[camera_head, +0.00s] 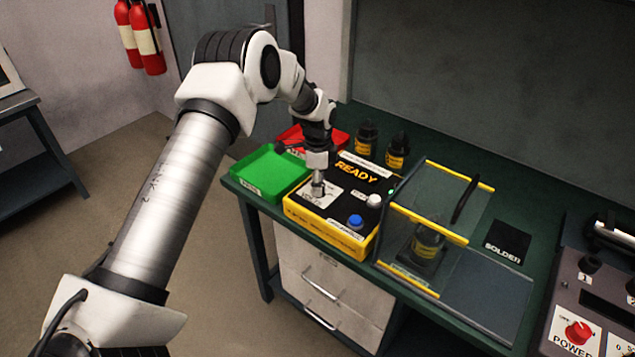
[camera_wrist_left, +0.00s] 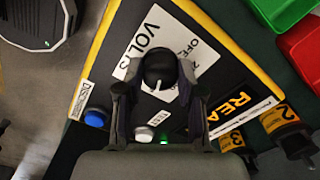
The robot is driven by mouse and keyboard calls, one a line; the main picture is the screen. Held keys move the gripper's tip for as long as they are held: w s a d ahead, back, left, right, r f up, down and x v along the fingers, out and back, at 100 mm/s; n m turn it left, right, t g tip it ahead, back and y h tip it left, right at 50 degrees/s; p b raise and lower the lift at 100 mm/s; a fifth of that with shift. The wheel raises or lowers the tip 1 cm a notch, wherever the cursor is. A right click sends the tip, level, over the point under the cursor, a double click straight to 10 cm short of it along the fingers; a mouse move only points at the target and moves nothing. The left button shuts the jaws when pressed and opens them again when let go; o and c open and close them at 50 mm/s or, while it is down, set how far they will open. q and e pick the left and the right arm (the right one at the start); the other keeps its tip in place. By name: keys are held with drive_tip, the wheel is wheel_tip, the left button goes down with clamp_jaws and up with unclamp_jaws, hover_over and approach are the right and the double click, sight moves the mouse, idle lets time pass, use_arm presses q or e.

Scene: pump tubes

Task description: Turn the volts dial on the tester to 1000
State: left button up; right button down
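The tester (camera_head: 325,229) is a black box with yellow edges at the near edge of the green bench. Its label reads READY. The volts dial (camera_wrist_left: 160,69) is a black knob with a white mark, on a white plate (camera_wrist_left: 135,58) lettered VOLTS and OFF. My left gripper (camera_head: 318,190) points down over that plate. In the left wrist view its fingers (camera_wrist_left: 159,75) stand on both sides of the knob and appear closed against it. The fingers hide much of the scale, and I cannot read the setting. My right gripper is not in view.
A blue button (camera_head: 356,221) and a white button (camera_head: 374,201) sit beside the dial. A green tray (camera_head: 262,172) and a red tray (camera_head: 338,137) lie left and behind. A clear yellow-edged guard (camera_head: 430,215) stands close right. Two black bottles (camera_head: 397,150) stand behind.

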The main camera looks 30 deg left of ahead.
use_arm(q)
drive_tip(key=o, duration=0.4)
drive_tip(key=shift+s+d+f, duration=0.1)
drive_tip(key=shift+f, duration=0.05)
drive_tip(key=shift+c, duration=0.2)
wheel_tip(320, 180, up, 12)
idle(0.3)
